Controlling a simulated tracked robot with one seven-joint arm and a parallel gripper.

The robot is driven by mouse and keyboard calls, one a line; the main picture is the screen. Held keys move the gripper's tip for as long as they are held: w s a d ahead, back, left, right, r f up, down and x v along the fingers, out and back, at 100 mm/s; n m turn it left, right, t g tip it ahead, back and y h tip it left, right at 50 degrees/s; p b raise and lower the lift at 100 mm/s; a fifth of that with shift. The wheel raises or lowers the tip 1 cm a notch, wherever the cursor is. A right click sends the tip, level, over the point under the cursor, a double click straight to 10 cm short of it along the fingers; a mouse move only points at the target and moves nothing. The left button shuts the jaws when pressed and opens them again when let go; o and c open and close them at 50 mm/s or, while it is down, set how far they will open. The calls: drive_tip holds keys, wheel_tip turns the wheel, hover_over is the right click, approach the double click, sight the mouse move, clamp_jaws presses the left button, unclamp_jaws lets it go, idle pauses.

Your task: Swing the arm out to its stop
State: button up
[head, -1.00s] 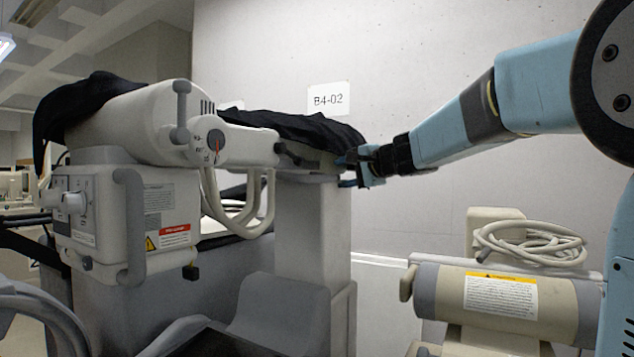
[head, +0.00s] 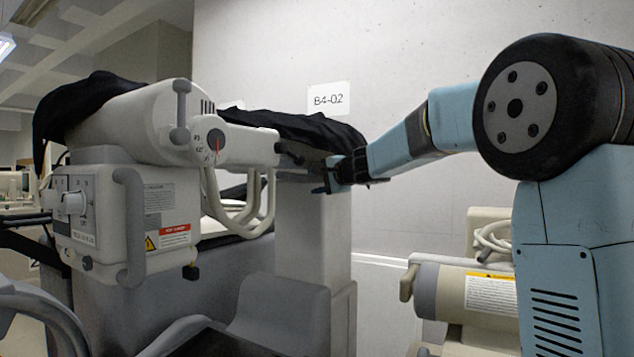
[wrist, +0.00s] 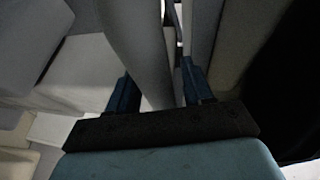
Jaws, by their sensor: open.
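The white arm (head: 245,145) of the covered machine reaches right from a round dial (head: 216,143) with a red pointer, and ends near a grey column (head: 312,230). My gripper (head: 330,178) is open beside the arm's right end, at the top of the column. In the wrist view my open fingers (wrist: 160,88) stand apart, with a pale rounded bar (wrist: 138,45) running between or beneath them. I cannot tell whether they touch it. The arm's far end is partly hidden by dark parts and my fingers.
Black covers (head: 300,130) lie over the machine. Pale hoses (head: 240,210) hang below the arm. A control box (head: 125,215) is at left. A beige cylinder unit (head: 455,290) with coiled hose stands at lower right, partly behind my arm. A wall sign (head: 328,98) reads B4-02.

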drive_tip(key=shift+c, duration=0.3)
clamp_jaws()
drive_tip(key=shift+f, duration=0.1)
